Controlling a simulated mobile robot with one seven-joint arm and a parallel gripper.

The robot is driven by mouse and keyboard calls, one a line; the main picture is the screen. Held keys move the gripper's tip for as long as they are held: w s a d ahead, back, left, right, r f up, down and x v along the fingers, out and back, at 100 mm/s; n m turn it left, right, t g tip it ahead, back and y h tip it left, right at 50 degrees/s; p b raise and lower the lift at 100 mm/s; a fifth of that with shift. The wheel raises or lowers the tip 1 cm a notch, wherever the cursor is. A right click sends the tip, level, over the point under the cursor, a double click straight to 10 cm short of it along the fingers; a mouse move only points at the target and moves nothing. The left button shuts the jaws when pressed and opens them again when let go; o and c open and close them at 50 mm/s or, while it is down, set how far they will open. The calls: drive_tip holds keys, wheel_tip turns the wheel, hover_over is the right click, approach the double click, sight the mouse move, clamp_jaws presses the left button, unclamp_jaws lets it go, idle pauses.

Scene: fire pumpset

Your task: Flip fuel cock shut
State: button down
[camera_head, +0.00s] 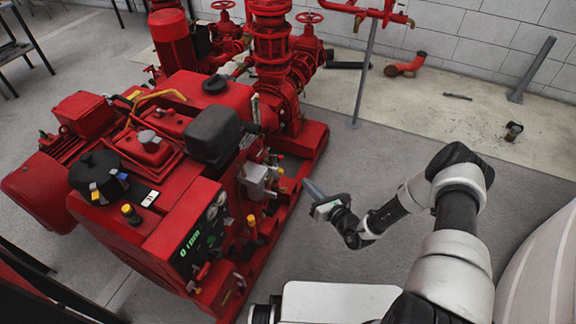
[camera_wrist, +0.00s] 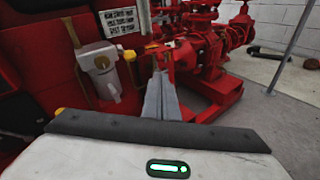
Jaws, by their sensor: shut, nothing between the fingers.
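A grey fuel filter body (camera_head: 258,181) with a small yellow knob (camera_head: 280,171) sits on the near right side of the red pumpset. In the wrist view the grey body (camera_wrist: 103,70) is left of my fingers, and the yellow knob (camera_wrist: 130,55) sticks out at its right. This knob looks like the fuel cock's handle, but I cannot tell for sure or read its position. My gripper (camera_head: 309,184) is shut and empty, to the right of the filter and apart from it in the head view. In the wrist view its fingers (camera_wrist: 160,76) point forward, right of the knob.
A yellow-topped part (camera_head: 251,220) stands below the filter beside the lit control panel (camera_head: 200,235). Red pipes and valves (camera_head: 272,60) rise behind. A grey post (camera_head: 366,75) stands on the floor beyond. The floor (camera_head: 400,150) right of the pumpset is largely clear.

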sight(282, 159)
drive_tip(key=b+x, duration=0.3)
drive_tip(key=x, duration=1.1)
drive_tip(key=shift+a+f+b, duration=0.1)
drive_tip(key=shift+b, duration=0.2)
